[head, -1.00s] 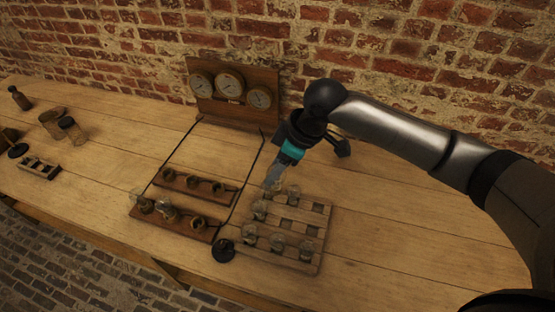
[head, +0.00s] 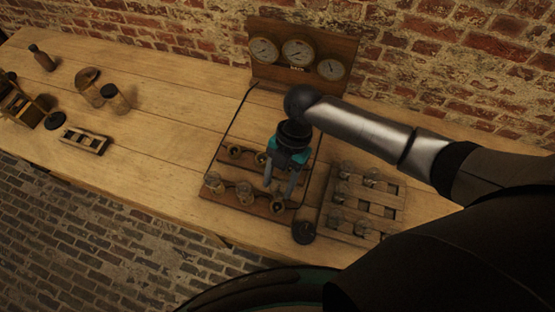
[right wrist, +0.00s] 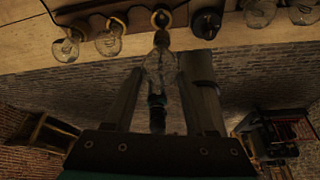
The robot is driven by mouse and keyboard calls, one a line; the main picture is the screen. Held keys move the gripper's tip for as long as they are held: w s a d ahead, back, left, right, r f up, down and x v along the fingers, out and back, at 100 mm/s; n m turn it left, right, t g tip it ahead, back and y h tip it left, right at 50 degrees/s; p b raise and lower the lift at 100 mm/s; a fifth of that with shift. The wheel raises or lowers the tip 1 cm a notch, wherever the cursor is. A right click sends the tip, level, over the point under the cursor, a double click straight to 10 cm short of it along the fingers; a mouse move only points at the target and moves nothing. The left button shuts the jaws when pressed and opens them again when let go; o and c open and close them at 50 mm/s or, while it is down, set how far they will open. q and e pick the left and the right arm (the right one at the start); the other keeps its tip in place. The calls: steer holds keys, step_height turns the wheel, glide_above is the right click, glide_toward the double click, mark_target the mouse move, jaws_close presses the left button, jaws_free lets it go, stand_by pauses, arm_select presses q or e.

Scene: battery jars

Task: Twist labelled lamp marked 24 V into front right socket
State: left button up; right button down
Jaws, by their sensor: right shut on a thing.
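My right gripper (head: 279,190) is over the right end of the front wooden socket strip (head: 227,197). In the right wrist view its fingers are shut on a clear glass lamp (right wrist: 160,66), with the lamp's base toward the front right socket (right wrist: 161,18). That socket also shows in the head view (head: 277,207), just under the fingertips. I cannot tell whether base and socket touch. No 24 V marking is readable. The front left and middle sockets hold lamps (head: 213,181) (head: 244,191). My left gripper is not in view.
A wooden rack (head: 362,208) with several lamps stands to the right. A black round knob (head: 304,232) is close to the front right socket. A rear socket strip (head: 225,158) and a gauge board (head: 300,58) stand behind. Jars (head: 115,98) are at the left.

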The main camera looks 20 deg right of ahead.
steer(key=shift+a+f+n, duration=0.25)
steer(key=shift+n, duration=0.05)
steer(key=shift+s+f+b, duration=0.15)
steer(key=shift+f+b, duration=0.35)
steer(key=shift+b, duration=0.15)
step_height(320, 180, down, 2)
steer(key=shift+d+f+b, duration=0.1)
steer(key=shift+f+b, duration=0.15)
steer(key=shift+b, duration=0.95)
steer(key=shift+f+b, duration=0.7)
steer(key=shift+r, duration=0.1)
steer(key=shift+f+b, duration=0.4)
steer(key=shift+f, duration=0.85)
